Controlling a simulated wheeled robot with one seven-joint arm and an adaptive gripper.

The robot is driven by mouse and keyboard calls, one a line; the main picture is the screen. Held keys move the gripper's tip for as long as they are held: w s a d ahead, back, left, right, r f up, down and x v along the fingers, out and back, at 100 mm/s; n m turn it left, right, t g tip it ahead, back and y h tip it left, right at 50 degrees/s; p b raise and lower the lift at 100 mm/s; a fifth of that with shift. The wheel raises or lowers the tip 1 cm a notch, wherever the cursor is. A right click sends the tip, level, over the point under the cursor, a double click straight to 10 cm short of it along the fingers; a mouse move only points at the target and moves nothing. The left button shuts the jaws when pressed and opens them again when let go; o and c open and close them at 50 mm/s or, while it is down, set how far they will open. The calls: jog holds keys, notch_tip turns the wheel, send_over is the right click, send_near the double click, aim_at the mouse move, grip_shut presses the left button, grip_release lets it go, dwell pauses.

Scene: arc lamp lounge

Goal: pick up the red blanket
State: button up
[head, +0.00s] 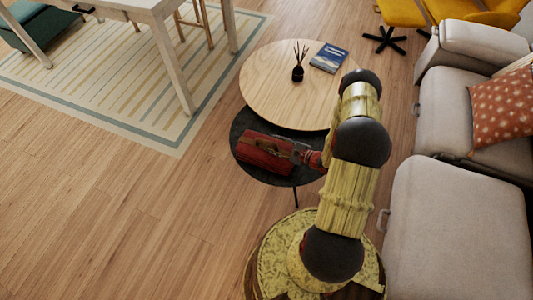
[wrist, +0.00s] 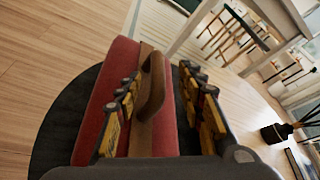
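The red blanket (head: 262,150) is a rolled bundle with a brown leather strap and carry handle. It lies on the small black round table (head: 243,124). My gripper (head: 300,153) is at the right end of the blanket in the head view. In the wrist view the blanket (wrist: 106,95) runs away from me, with its brown handle (wrist: 153,85) standing up. The two fingers of my gripper (wrist: 160,78) are apart, one on each side of the handle. Whether either finger touches the blanket cannot be told.
A larger light wood round table (head: 275,88) overlaps the black one, holding a reed diffuser (head: 298,72) and a blue book (head: 329,58). A beige sofa (head: 450,215) stands on the right. A white table (head: 165,45) stands on a striped rug (head: 95,90). Wood floor at left is clear.

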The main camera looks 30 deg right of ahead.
jog(key=b+x, duration=0.1)
jog(key=x, duration=0.3)
jog(key=shift+a+f, duration=0.2)
jog(key=shift+f, duration=0.05)
jog(key=shift+c, duration=0.6)
grip_shut()
dwell(0.4)
